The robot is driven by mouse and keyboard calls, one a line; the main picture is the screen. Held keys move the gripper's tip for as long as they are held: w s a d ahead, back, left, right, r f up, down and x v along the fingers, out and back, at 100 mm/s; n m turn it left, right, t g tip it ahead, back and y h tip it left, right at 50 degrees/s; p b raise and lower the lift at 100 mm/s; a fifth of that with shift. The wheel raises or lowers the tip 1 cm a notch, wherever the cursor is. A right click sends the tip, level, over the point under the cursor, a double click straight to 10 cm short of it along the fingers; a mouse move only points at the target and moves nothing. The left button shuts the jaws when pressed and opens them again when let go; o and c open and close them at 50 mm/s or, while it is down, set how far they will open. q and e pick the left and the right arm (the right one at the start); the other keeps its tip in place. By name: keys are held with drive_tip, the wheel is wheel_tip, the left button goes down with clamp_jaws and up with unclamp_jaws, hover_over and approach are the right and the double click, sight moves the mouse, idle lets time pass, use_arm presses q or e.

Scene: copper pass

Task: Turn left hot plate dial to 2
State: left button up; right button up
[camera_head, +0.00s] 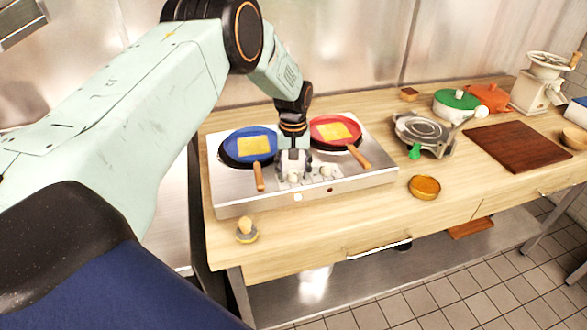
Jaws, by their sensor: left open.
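A silver two-burner hot plate (232,203) stands on the left part of the wooden counter. A blue pan (235,147) with a yellow slab in it sits on its left burner, and a red pan (347,127) with a yellow slab sits on the right burner. My left gripper (293,176) is open, pointing down over the control panel between the two pan handles. The left dial is at or under the gripper and I cannot make out its setting. My right gripper is not in view.
A small wooden-knobbed object (246,231) stands at the counter's front left. An orange round dish (425,187), a grey round press (423,132), a green-lidded pot (456,100) and a dark cutting board (516,147) lie to the right. Counter front of the hot plate is mostly clear.

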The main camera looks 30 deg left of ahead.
sight(293, 173)
use_arm(q)
wheel_tip(293, 173, up, 12)
idle(0.5)
idle(0.5)
